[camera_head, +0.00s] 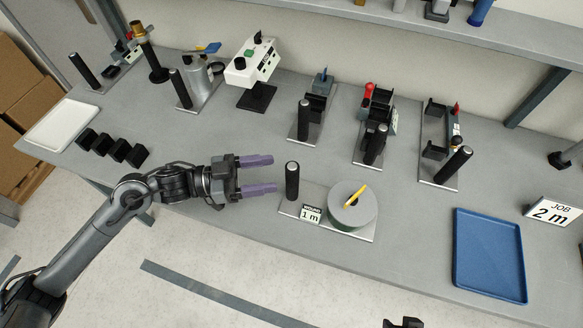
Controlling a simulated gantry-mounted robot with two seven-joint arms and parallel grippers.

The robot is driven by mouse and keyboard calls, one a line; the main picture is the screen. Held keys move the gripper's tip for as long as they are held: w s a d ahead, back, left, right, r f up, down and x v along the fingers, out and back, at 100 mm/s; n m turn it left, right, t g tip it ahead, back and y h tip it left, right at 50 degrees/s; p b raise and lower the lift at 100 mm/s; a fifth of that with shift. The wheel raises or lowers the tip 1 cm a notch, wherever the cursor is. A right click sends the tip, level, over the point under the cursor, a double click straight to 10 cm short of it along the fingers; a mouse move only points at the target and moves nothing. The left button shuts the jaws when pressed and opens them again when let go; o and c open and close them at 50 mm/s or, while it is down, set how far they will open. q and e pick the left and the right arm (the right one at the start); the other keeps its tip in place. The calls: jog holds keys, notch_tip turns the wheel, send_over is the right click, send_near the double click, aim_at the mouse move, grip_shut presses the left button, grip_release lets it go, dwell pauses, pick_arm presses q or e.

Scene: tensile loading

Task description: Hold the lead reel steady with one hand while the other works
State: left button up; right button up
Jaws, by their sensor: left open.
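The lead reel (346,208) is a grey round spool with a yellow piece on its top. It sits on a flat metal base plate (329,223) near the bench's front edge. A black upright handle (292,181) stands at the plate's left end, beside a small "1 m" label (310,214). My left gripper (273,174) reaches in from the left, its purple fingers apart and empty. Its fingertips are just left of the black handle, and I see no clear contact. My right gripper does not show; only a dark part, perhaps of my right arm, is at the bottom edge.
A blue tray (489,254) and a "JOB 2 m" sign (553,212) are at the right. Several fixtures with black handles line the back, with a white device (251,62). A white tray (63,124) and several black blocks (112,148) lie left.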

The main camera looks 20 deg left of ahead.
aim_at(293, 171)
pick_arm(q)
jog(key=shift+x, duration=3.4)
